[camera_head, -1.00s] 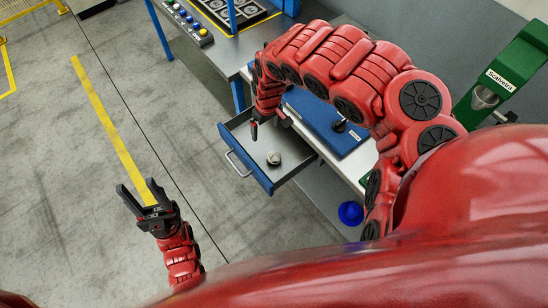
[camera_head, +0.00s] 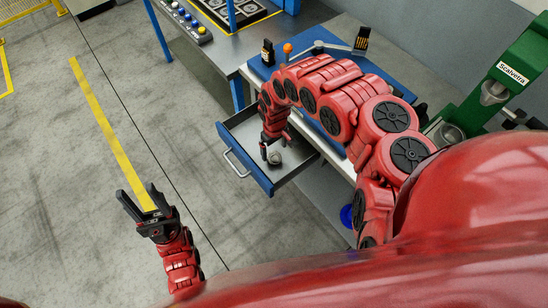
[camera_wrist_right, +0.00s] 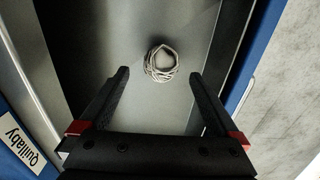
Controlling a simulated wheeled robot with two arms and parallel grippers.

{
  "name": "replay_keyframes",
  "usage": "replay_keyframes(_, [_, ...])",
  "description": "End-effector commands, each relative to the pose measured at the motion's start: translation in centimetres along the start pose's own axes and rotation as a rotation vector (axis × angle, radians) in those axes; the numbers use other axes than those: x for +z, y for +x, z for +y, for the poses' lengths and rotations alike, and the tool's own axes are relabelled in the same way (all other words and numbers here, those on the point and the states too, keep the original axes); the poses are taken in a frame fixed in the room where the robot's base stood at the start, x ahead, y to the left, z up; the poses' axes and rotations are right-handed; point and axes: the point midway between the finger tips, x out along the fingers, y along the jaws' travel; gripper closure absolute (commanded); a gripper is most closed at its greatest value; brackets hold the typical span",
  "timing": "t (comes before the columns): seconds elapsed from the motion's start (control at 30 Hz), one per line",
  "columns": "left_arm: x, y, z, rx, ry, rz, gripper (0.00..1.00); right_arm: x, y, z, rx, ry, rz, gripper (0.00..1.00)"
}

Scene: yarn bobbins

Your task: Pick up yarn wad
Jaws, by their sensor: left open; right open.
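The yarn wad (camera_wrist_right: 161,63) is a small grey-white coil lying on the drawer floor in the right wrist view. It also shows in the head view (camera_head: 275,158), partly covered by my right gripper. My right gripper (camera_wrist_right: 160,76) is open and empty, pointing down into the drawer. In the wrist view the wad sits between and just beyond its fingertips; I cannot tell the exact height above it. The open blue-fronted drawer (camera_head: 246,168) holds the wad. My left gripper (camera_head: 139,202) is open and empty over the floor, away from the drawer.
The drawer walls stand close around my right gripper. A blue mat (camera_head: 262,68) with small items lies on the bench above. A green machine (camera_head: 510,75) stands at the right. A blue round object (camera_head: 346,215) is below the bench.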

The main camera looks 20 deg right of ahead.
Motion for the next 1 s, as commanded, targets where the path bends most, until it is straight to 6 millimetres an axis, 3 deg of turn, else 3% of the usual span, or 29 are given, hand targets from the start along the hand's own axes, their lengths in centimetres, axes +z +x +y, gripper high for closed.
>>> replay_keyframes(0.4, [-0.2,1.5,-0.1,0.000,0.000,0.000,0.50,0.1,4.2,-0.4,-0.005,0.001,-0.002,0.03])
replay_keyframes(0.77, [-0.2,1.5,-0.1,0.000,0.000,0.000,0.50,0.1,4.8,-0.1,0.001,0.001,0.000,0.03])
replay_keyframes(0.87, [-0.2,1.5,-0.1,0.000,0.000,0.000,0.50,0.1,4.7,-0.1,0.001,0.001,0.000,0.15])
replay_keyframes(1.0, [-0.2,1.5,-0.1,0.000,0.000,0.000,0.50,0.1,4.8,-0.1,0.000,0.001,0.000,0.40])
